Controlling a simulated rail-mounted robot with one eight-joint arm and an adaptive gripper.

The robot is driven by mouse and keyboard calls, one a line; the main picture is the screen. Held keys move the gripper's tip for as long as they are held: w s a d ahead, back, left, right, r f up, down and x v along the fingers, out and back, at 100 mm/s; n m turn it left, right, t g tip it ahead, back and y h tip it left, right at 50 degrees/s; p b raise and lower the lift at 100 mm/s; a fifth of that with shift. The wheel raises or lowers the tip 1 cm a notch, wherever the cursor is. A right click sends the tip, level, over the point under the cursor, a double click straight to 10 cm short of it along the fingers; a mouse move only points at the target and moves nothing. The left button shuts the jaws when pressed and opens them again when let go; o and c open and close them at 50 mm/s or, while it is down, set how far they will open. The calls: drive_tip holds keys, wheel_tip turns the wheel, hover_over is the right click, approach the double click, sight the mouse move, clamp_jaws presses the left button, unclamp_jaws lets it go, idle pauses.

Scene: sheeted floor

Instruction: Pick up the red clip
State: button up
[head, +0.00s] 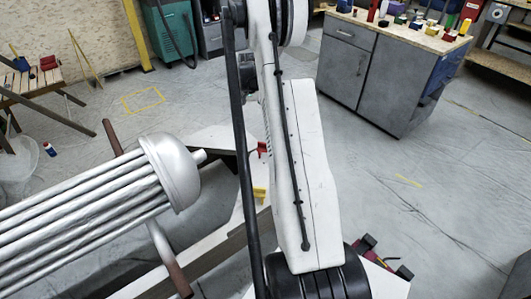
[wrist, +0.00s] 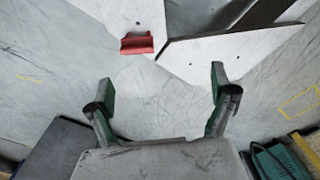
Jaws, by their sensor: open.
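The red clip (wrist: 137,43) sits at the edge of a light grey plate (wrist: 112,12) in the upper left of the wrist view. A small red piece (head: 263,147) beside my arm in the head view looks like the same clip, partly hidden by the arm. My gripper (wrist: 170,82) is open, with its two green and dark fingers spread wide and nothing between them. The clip lies beyond the fingertips, left of the midline between them, and apart from them. In the head view my gripper is hidden behind the arm.
A yellow clip (head: 259,192) is on the frame near my arm. A silver tube bundle (head: 90,200) fills the lower left. Dark and red clamps (head: 366,242) show at lower right. A grey cabinet (head: 345,70) stands at the back right. Open floor (head: 440,190) lies right.

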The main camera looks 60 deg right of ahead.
drive_tip(key=shift+m, duration=0.6)
drive_tip(key=s+d+f+b, duration=0.1)
drive_tip(key=f, duration=0.4)
drive_tip(key=s+d+f+b, duration=0.1)
drive_tip(key=d+f, duration=0.1)
drive_tip(key=f, duration=0.3)
drive_tip(key=s+d+f+b, duration=0.1)
drive_tip(key=d+f, duration=0.1)
drive_tip(key=f, duration=0.4)
drive_tip(key=shift+s, duration=0.3)
drive_tip(key=shift+s+d+f+b, duration=0.1)
drive_tip(key=shift+f+b, duration=0.7)
drive_tip(key=shift+f, duration=0.8)
drive_tip(key=shift+s+d+f+b, duration=0.1)
drive_tip(key=shift+f+b, duration=0.65)
drive_tip(key=shift+f, duration=0.85)
drive_tip(key=c, duration=1.3)
